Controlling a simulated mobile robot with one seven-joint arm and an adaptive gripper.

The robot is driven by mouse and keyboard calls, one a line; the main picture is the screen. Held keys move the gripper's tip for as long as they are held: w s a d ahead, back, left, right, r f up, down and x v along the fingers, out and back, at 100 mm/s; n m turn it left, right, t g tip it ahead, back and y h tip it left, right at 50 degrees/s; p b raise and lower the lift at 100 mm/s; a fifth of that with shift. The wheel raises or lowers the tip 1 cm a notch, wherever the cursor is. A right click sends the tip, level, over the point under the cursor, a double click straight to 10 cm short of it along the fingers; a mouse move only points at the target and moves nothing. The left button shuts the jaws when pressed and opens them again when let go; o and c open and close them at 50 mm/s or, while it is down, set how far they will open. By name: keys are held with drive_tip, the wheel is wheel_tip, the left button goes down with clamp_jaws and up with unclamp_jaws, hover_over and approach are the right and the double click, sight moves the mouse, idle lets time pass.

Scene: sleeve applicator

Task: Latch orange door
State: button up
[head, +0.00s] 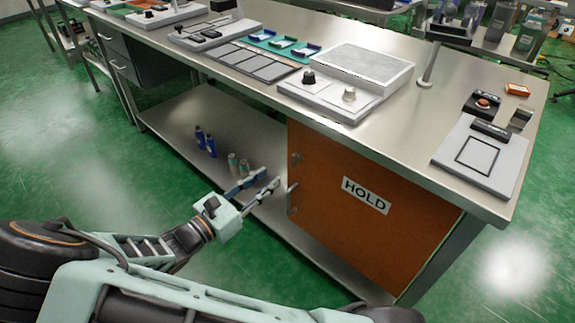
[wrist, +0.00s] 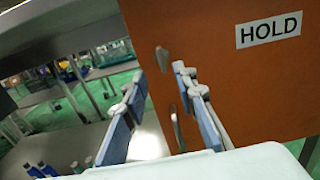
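The orange door (head: 350,215) with a HOLD label (head: 366,195) hangs under the workbench, and it also shows in the wrist view (wrist: 225,85). It looks about flush with the bench front; I cannot tell if it is fully shut. A metal handle (head: 291,197) is near its left edge, also in the wrist view (wrist: 177,128). A small metal latch piece (head: 296,158) is above it, also in the wrist view (wrist: 162,58). My gripper (head: 269,181) is open and empty just left of the handle. In the wrist view its fingers (wrist: 158,78) are spread near the door's left edge.
A lower shelf (head: 180,118) left of the door holds several small bottles (head: 206,142). The workbench top (head: 415,105) overhangs the door and carries panels and devices. Open green floor (head: 60,150) lies in front of the bench.

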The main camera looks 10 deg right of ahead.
sight(292, 160)
drive_tip(key=b+x, duration=0.2)
drive_tip(key=x, duration=0.6)
drive_tip(key=shift+w+d, duration=0.2)
drive_tip(key=shift+d, duration=0.1)
clamp_jaws()
